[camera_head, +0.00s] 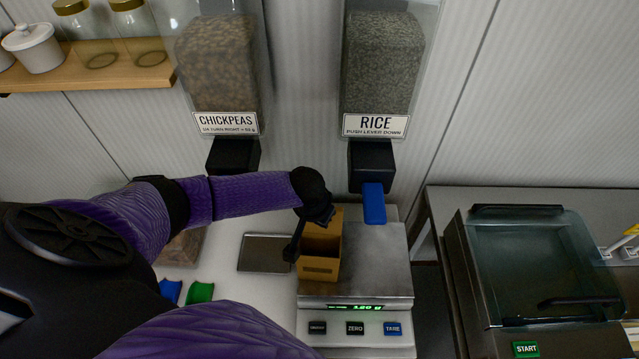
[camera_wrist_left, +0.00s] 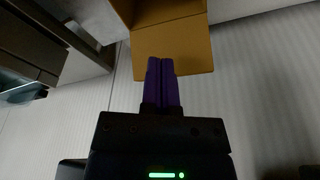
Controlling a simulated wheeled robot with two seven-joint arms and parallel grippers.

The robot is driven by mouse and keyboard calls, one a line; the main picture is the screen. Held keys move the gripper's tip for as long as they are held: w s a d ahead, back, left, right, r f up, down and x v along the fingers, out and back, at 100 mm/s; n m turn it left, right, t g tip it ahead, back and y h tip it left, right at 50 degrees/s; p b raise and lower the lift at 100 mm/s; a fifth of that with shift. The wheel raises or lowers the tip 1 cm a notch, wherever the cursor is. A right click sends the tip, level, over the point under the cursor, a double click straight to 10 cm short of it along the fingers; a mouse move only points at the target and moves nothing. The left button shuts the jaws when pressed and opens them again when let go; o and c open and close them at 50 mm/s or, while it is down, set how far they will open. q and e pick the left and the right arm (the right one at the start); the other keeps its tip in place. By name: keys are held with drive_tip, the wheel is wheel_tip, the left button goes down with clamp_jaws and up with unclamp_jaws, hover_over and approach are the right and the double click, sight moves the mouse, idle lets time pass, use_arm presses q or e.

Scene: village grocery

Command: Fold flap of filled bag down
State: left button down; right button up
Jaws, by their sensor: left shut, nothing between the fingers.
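An open-topped brown paper bag (camera_head: 319,268) stands upright on the metal scale (camera_head: 378,270), below and left of the rice dispenser's blue lever (camera_head: 374,204). Its taller back panel, the flap, stands up at the far side. My left gripper (camera_head: 318,214) is at the bag's upper left, close to the flap. In the left wrist view the purple fingers (camera_wrist_left: 161,64) are shut with nothing between them, and their tips overlap the flap (camera_wrist_left: 175,46). I cannot tell whether they touch it. The bag's contents are not visible. My right gripper is not in view.
The rice (camera_head: 381,60) and chickpeas (camera_head: 218,65) dispensers hang above the counter. A dark flat plate (camera_head: 265,253) and blue and green pieces (camera_head: 200,292) lie left of the scale. A machine with a clear lid (camera_head: 530,255) stands at right. The scale's right side is clear.

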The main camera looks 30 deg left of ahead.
use_arm(q)
drive_tip(key=w+b, duration=0.1)
drive_tip(key=w+a+b, duration=0.1)
drive_tip(key=w, duration=0.1)
drive_tip(key=w+a+b, duration=0.1)
drive_tip(key=w, duration=0.1)
drive_tip(key=shift+a+f+b, duration=0.25)
drive_tip(key=shift+b, duration=0.15)
drive_tip(key=shift+w+a+r, duration=0.15)
drive_tip(key=shift+w+r, duration=0.1)
